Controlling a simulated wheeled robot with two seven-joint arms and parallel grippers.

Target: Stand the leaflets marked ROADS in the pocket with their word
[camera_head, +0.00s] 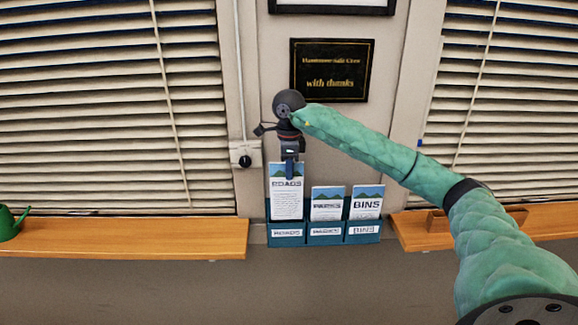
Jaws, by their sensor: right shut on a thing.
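My right gripper (291,168) comes down from above and is shut on the top edge of a white leaflet marked ROADS (287,205). The leaflet is upright, with its lower end at the left pocket (287,237) of a blue wall rack, which is labelled ROADS. Whether the leaflet rests on the pocket's bottom is hidden. The middle pocket (325,238) holds a leaflet (326,208) whose word is blurred, likely PARKS. The right pocket (363,237) holds a BINS leaflet (367,205). My left gripper is not in view.
Wooden sills (120,238) run along both sides of the rack, with a green watering can (10,224) at far left and a brown wooden object (438,221) at right. Blinds hang above. A black plaque (331,70) hangs behind my right wrist.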

